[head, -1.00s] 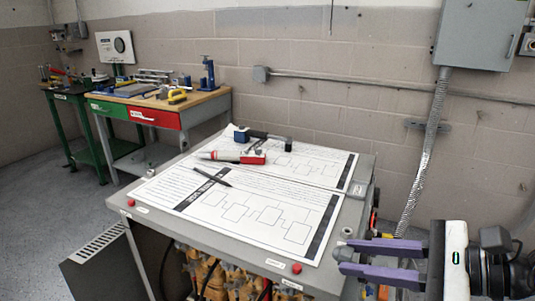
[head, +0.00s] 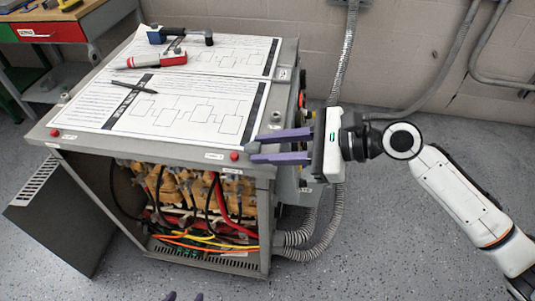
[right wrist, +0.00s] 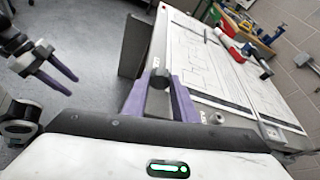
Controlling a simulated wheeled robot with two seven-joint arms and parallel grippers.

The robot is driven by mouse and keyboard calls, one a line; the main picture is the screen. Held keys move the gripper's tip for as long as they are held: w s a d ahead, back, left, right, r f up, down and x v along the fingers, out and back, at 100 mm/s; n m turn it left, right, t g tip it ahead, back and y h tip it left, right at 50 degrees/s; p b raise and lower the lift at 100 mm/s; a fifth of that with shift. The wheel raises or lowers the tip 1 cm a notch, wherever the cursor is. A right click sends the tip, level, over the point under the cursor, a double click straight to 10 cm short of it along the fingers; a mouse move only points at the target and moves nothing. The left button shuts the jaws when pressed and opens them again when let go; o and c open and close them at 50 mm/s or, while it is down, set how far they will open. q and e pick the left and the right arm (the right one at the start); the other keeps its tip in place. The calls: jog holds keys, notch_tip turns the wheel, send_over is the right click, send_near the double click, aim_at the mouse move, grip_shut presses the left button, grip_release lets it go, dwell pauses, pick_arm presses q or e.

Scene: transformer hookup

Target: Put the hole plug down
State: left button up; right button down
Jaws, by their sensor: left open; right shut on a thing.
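The hole plug (right wrist: 160,78) is a small dark grey round piece between the fingertips of my right gripper (right wrist: 160,82) in the right wrist view. In the head view the plug (head: 252,148) shows as a grey bit at the tips of my right gripper (head: 253,149). The right gripper is shut on it, at the right front corner of the cabinet's top (head: 190,148). I cannot tell whether the plug touches the cabinet. My left gripper (head: 185,297) shows only its purple fingertips at the bottom edge. It is open and empty in the right wrist view (right wrist: 70,86).
Printed diagram sheets (head: 185,100) cover the cabinet top. On them lie a red and white tool (head: 158,61), a dark pen (head: 135,87) and a blue-and-black tool (head: 180,37). The cabinet's front is open, with wires (head: 200,240) inside. A grey panel (head: 60,220) leans at left.

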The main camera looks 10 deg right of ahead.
notch_tip(320, 180, down, 2)
jog(key=shift+f, duration=0.1)
